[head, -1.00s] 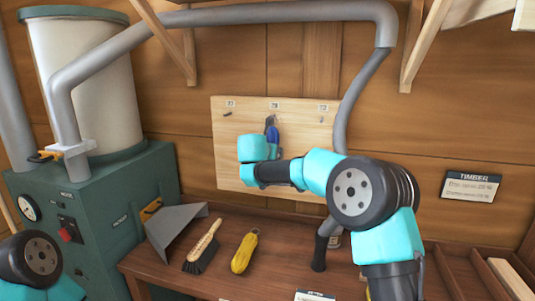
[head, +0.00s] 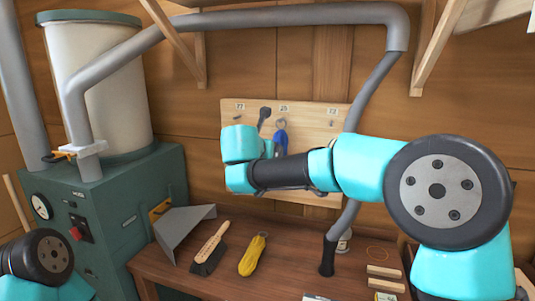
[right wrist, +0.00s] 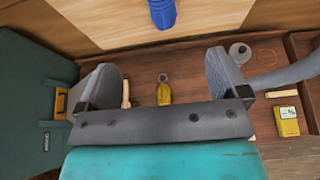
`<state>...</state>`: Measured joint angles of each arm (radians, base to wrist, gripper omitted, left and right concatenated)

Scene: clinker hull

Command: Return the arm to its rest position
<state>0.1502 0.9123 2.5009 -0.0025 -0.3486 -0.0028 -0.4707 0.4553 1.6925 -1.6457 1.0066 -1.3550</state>
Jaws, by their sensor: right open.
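My right arm spans the middle of the head view, its turquoise wrist (head: 240,143) in front of the peg board. In the right wrist view my right gripper (right wrist: 163,65) has its two grey fingers wide apart with nothing between them. A blue-handled tool (head: 281,138) hangs on the board in the head view, partly behind my wrist. Its ribbed blue handle (right wrist: 162,12) shows at the top of the right wrist view, beyond the fingertips and apart from them. Of my left arm only a joint shows at the lower left of the head view; its gripper is out of frame.
The wooden bench (head: 290,258) holds a brush (head: 210,250), a yellow-handled tool (head: 253,254) and a grey dustpan-like hood (head: 185,230). A green machine (head: 110,215) stands left. A grey hose (head: 376,90) drops behind my right arm. Wooden shelf brackets (head: 440,45) jut out above.

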